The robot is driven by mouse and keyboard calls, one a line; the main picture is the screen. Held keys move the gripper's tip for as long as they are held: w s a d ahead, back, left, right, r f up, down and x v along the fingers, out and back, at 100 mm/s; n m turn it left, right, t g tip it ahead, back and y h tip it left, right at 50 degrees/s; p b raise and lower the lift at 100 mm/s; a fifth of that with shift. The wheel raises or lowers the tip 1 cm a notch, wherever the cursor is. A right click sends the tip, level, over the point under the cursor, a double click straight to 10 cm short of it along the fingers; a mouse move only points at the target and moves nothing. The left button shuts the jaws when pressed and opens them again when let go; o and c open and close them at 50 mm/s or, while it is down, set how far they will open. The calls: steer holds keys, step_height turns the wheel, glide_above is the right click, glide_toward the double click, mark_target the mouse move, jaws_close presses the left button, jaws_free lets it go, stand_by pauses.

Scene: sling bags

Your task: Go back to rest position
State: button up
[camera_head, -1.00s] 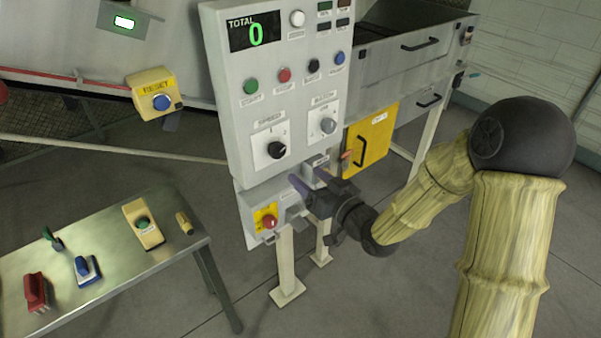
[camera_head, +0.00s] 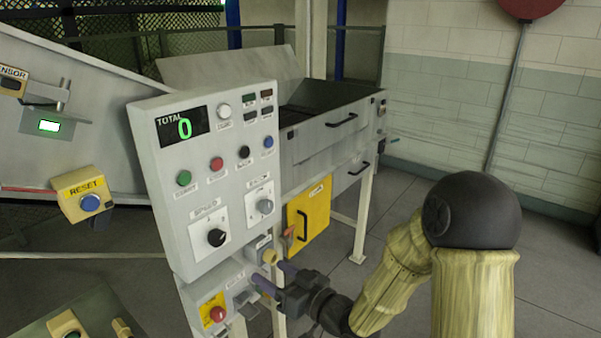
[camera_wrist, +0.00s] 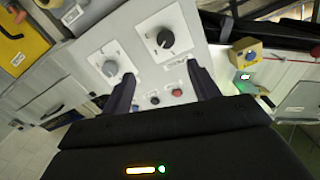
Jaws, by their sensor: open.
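My gripper (camera_head: 272,279) is in front of the lower part of the grey control panel (camera_head: 205,150), near its lower box with the red button (camera_head: 217,314). The two fingers are apart with nothing between them. The panel's display reads TOTAL 0. I cannot tell whether a finger touches the small yellowish knob (camera_head: 269,257) beside it.
A yellow door (camera_head: 312,214) with a black handle is right of the panel. Grey drawers (camera_head: 335,140) stand behind it. A yellow RESET box (camera_head: 86,194) is at the left. A table (camera_head: 95,302) shows at the lower left. Open floor lies to the right.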

steer(key=d+f+m+g+h+p, duration=0.1)
steer(key=d+f+m+g+h, duration=0.3)
steer(key=d+h, duration=0.8)
steer(key=s+d+m+g+h+p, duration=0.1)
steer(key=s+d+m+g+h, duration=0.1)
steer(key=s+d, duration=0.9)
steer(key=shift+s+m+g, duration=0.8)
steer(key=shift+s+g, duration=0.2)
steer(key=shift+s, duration=0.25)
